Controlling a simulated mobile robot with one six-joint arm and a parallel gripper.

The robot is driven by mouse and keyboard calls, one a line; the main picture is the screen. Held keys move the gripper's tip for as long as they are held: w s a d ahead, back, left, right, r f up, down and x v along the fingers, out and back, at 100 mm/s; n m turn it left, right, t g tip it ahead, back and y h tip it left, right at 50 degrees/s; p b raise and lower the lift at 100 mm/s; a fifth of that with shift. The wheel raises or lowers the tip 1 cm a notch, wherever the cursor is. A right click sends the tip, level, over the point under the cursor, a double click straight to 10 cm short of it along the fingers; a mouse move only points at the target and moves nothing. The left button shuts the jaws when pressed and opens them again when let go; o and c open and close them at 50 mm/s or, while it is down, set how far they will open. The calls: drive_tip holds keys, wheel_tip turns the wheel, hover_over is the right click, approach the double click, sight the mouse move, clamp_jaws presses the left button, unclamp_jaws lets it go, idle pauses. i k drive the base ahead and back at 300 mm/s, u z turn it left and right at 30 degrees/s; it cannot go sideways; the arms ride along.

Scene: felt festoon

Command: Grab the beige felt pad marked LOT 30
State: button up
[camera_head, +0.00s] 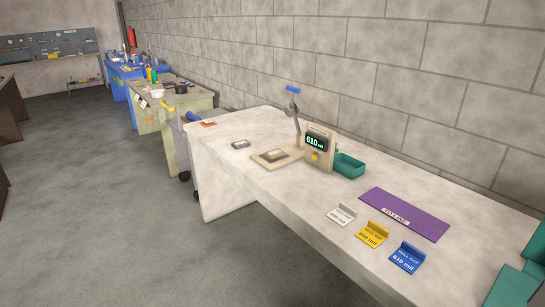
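A small flat block (275,155) with a pale top and darker edge lies on the beige base plate (259,160) of a thickness gauge (318,144). Another small pale grey flat block (241,144) lies on the bench to the left of the gauge. Both are too small to read any lot mark, so I cannot tell which, if either, is the LOT 30 felt pad. The gauge display reads 610 mil, and its lever with a blue handle (293,89) stands raised. My gripper is not in view.
The pale bench (290,205) also holds a green tray (348,165), a purple TO LINE mat (404,214), and white (341,215), yellow (372,234) and blue (407,257) label stands. Teal parts (520,280) fill the right edge. Floor (110,210) is clear at left.

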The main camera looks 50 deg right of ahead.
sight(277, 152)
drive_tip(key=z, duration=0.05)
drive_tip(key=i, duration=0.9)
